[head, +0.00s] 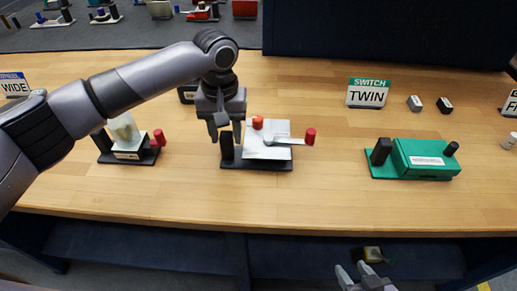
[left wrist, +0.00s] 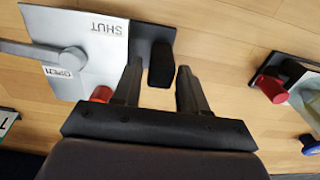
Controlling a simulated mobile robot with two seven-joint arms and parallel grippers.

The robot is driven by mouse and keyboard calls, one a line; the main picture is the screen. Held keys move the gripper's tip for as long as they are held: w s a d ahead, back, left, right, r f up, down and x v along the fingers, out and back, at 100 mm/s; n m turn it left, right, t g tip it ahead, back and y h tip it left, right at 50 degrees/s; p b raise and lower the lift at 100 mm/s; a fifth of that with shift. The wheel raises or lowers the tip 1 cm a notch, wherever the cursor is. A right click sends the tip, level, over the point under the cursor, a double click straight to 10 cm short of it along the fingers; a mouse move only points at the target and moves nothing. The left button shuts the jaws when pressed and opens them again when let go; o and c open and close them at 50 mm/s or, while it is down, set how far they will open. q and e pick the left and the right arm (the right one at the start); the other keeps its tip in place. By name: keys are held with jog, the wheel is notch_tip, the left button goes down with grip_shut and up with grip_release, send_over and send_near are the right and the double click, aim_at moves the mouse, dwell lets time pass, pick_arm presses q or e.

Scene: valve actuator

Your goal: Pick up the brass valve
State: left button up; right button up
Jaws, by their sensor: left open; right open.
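No part is plainly readable as a brass valve. The valve-like unit (head: 268,150) is a pale plate on a black base, with a grey lever, red knobs and a black post. In the left wrist view, its plate (left wrist: 85,75) reads SHUT and OPEN. My left gripper (head: 227,132) is open above its left side. In the left wrist view the fingers (left wrist: 160,88) point towards the black post (left wrist: 162,62); contact cannot be told. My right gripper (head: 355,271) is open and empty at the bottom, in front of the table.
A green unit (head: 425,157) stands at the right, below a TWIN sign (head: 367,93). The wooden table (head: 335,190) is clear between the units and along its front.

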pick_arm(q)
jog(key=f, duration=0.3)
jog(key=shift+w+f, duration=0.2)
jog(key=shift+c, duration=0.3)
grip_shut()
jog(key=shift+r, duration=0.1)
notch_tip(320, 180, up, 9)
jog(key=shift+f, duration=4.15)
